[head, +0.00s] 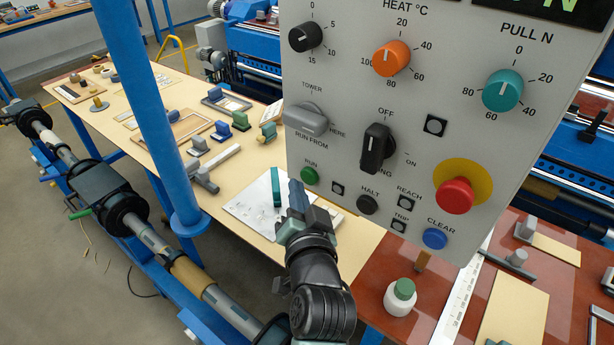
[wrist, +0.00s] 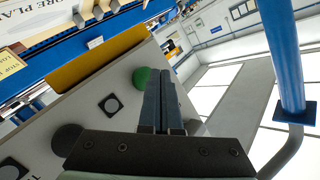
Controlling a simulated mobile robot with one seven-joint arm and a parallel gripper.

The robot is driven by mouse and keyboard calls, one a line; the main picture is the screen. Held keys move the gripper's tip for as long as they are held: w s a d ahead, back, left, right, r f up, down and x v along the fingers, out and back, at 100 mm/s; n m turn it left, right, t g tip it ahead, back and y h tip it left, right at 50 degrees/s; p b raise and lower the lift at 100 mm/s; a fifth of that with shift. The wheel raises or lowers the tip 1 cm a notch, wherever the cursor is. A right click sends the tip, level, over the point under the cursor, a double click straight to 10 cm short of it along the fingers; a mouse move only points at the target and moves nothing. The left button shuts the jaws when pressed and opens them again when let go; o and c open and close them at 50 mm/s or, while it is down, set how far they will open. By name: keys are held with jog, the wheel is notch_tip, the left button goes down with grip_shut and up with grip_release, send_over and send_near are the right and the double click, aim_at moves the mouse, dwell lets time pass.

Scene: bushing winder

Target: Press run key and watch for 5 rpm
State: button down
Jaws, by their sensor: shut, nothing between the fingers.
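The grey control panel (head: 345,100) fills the upper right of the head view. Its green RUN key (head: 310,176) is at the lower left; it also shows in the wrist view (wrist: 141,78). My gripper (head: 296,184) is shut and empty, its fingertips just left of and below the RUN key in the head view. In the wrist view the fingers (wrist: 161,72) end beside the green key; I cannot tell whether they touch it. A black dial (head: 306,36) marked 0, 5, 10, 15 is at the upper left. The display (head: 560,8) is mostly cut off and shows no readable rpm.
Near RUN are the dark HALT key (head: 367,204), blue CLEAR key (head: 435,238) and red mushroom button (head: 455,195). A grey selector (head: 306,118) juts out above RUN. A blue post (head: 150,110) stands left. The bench (head: 110,125) holds several small parts below.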

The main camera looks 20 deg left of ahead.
dwell(0.6)
jog(key=shift+w+d, duration=0.15)
jog(key=shift+w, duration=0.25)
